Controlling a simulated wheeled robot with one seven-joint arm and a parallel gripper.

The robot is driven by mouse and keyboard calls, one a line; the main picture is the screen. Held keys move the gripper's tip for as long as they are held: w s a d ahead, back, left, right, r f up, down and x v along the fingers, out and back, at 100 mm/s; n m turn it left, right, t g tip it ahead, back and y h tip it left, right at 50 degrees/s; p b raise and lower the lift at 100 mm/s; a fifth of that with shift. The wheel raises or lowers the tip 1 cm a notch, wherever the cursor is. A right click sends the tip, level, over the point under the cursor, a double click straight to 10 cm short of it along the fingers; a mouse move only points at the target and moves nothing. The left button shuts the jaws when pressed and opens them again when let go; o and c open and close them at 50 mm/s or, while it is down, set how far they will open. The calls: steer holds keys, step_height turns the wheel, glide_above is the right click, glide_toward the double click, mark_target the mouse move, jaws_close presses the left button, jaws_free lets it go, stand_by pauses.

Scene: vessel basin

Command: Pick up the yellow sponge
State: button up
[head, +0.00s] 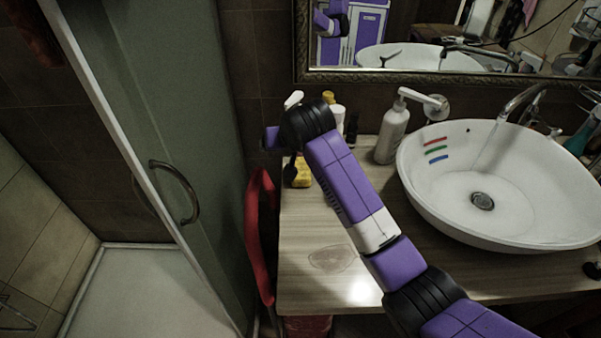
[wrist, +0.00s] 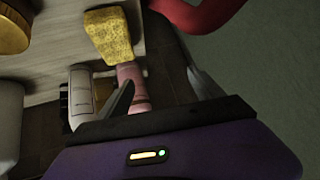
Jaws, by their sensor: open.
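The yellow sponge (head: 304,175) lies on the left end of the wooden counter (head: 320,285) in the head view, partly hidden behind my arm and gripper. In the wrist view the sponge (wrist: 110,37) is near the top, ahead of my left finger and left of the middle of the gap. My gripper (wrist: 160,88) is open, with nothing held between its fingers. In the head view my gripper (head: 291,168) is over the counter's left end beside the sponge, mostly seen as a dark finger.
A pink bottle (wrist: 131,82) and a white bottle (wrist: 80,95) are close to my left finger. A red curved object (head: 262,235) stands by the counter's left edge. A soap dispenser (head: 391,137) and white basin (head: 540,190) are to the right. The counter's front left is clear.

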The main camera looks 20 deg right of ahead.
mark_target(301, 168)
steer(key=s+d+m+g+h, duration=0.1)
steer(key=d+g, duration=0.1)
steer(key=s+d+f+g, duration=0.1)
steer(key=s+d+g, duration=0.1)
steer(key=shift+s+d+f+m+h, duration=0.1)
steer(key=shift+s+f+m+h, duration=0.15)
steer(key=shift+m+h, duration=0.15)
steer(key=shift+d+f, duration=0.1)
steer(key=shift+f, duration=0.05)
steer(key=shift+a+p+x, duration=0.1)
steer(key=shift+p+x, duration=0.1)
steer(key=shift+x, duration=1.65)
steer(key=shift+a+p+x, duration=0.15)
steer(key=shift+x, duration=1.7)
steer(key=shift+s+f, duration=0.15)
steer(key=shift+s, duration=0.1)
steer(key=c, duration=1.5)
step_height(301, 168, up, 10)
steer(key=shift+r+b, duration=0.1)
steer(key=shift+b, duration=0.4)
